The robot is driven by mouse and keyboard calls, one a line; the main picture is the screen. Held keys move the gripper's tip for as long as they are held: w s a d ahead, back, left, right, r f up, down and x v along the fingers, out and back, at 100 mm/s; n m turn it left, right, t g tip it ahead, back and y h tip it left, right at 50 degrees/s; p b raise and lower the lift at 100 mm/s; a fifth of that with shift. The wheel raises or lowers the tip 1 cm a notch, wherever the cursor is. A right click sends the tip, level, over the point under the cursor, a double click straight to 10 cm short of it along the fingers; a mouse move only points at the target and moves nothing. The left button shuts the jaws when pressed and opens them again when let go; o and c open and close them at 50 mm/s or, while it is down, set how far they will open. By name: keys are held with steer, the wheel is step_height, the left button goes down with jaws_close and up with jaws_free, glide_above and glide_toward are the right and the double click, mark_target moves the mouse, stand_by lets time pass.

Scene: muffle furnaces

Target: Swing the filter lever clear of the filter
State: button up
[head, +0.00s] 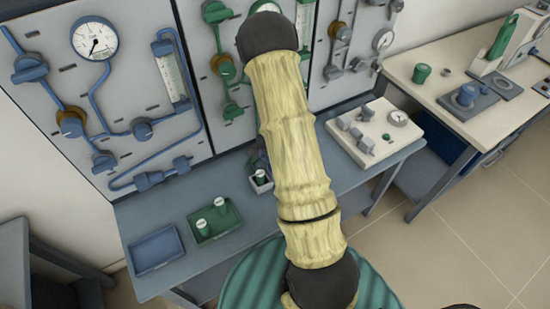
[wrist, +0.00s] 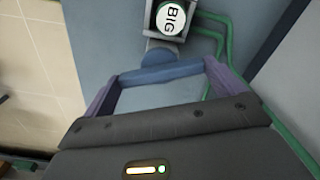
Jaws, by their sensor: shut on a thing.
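The filter (wrist: 172,18) shows in the wrist view as a white round top marked "BIG", seated in a square grey holder. In the head view the filter (head: 261,177) is a small green piece with a pale top, in its holder on the blue bench. The filter lever (wrist: 160,73) appears as a blue bar with a rounded part toward the holder. My gripper (wrist: 163,78) has its purple fingers at the two ends of this bar and is shut on it, just below the holder in the picture. In the head view my arm hides most of the gripper and lever.
On the bench (head: 165,205) stand a green tray (head: 229,222) with two pale-topped green pieces and an empty blue tray (head: 155,250). A pale box with a gauge (head: 375,130) stands to the right. Green pipes (wrist: 213,60) run close to the gripper. Piped panels rise behind.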

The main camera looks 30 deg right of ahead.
steer(key=m+p, duration=0.1)
steer(key=m, duration=0.4)
steer(key=shift+d+r, duration=0.1)
stand_by(0.5)
steer(key=o, duration=0.6)
step_height(320, 180, up, 17)
steer(key=shift+r+p, duration=0.2)
steer(key=shift+p, duration=0.1)
stand_by(0.5)
